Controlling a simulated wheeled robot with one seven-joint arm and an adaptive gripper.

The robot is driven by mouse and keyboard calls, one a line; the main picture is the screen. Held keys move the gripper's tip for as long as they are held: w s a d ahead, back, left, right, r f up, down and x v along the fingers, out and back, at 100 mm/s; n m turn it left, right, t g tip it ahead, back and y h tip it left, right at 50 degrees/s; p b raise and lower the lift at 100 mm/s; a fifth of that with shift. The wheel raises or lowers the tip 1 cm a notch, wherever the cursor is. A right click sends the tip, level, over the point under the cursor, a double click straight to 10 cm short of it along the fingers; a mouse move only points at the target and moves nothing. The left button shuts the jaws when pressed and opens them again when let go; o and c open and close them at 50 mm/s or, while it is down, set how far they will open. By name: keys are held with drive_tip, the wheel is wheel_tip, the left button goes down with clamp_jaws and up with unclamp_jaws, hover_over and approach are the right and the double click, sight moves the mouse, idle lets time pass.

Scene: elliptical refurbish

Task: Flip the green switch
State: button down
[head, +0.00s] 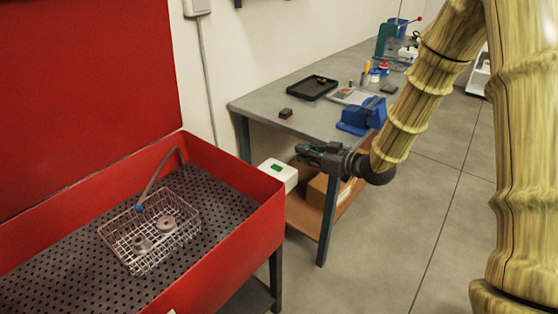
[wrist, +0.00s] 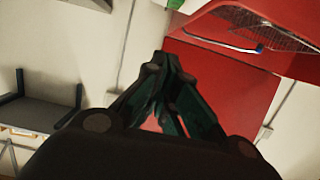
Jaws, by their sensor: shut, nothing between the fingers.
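The green switch (head: 276,168) sits on top of a white box (head: 288,176) at the right end of the red wash basin. In the wrist view a green patch (wrist: 176,4), likely the same switch, is cut by the top edge. My gripper (head: 302,151) is shut and empty. In the head view its tips point left, a little above and right of the white box, and appear apart from the switch. In the wrist view the closed fingertips (wrist: 163,60) are below the green patch.
The red basin (head: 238,249) holds a wire basket (head: 125,250) with round metal parts. A grey workbench (head: 262,100) behind my gripper carries a blue vise (head: 362,116), a black tray (head: 312,88) and small items. A cardboard box (head: 318,190) sits on its lower shelf.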

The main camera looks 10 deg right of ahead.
drive_tip(key=p, duration=0.2)
hover_over(279, 167)
wheel_tip(279, 167, down, 2)
drive_tip(key=shift+a+f, duration=0.15)
drive_tip(key=shift+f, duration=0.05)
drive_tip(key=shift+f+p, duration=0.35)
drive_tip(key=shift+f, duration=0.25)
drive_tip(key=shift+s+f+p, duration=0.1)
drive_tip(key=shift+f+p, duration=0.25)
drive_tip(key=shift+f, duration=1.1)
